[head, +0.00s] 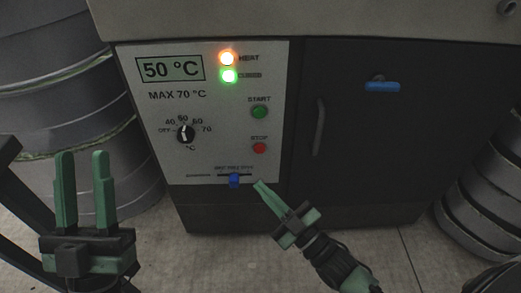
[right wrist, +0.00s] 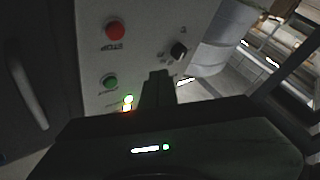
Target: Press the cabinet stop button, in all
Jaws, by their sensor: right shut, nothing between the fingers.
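The red STOP button (head: 259,148) sits on the light grey cabinet panel (head: 215,110), below the green START button (head: 259,112). In the right wrist view the picture is turned over, with the red button (right wrist: 115,31) at the upper left and the green button (right wrist: 110,83) below it. My right gripper (head: 259,184) is shut and empty, its tip below the STOP button, near the panel's bottom edge; I cannot tell whether it touches. In the right wrist view its fingers (right wrist: 158,76) are right of the buttons. My left gripper (head: 82,154) is open and empty, left of the cabinet.
The panel's display (head: 170,69) reads 50 °C; the orange HEAT lamp (head: 227,58) and a green lamp (head: 229,76) are lit. A dial (head: 185,133) and a blue slider (head: 235,180) are nearby. A dark door (head: 400,140) has a blue latch (head: 382,86). Grey drums (head: 75,90) stand left.

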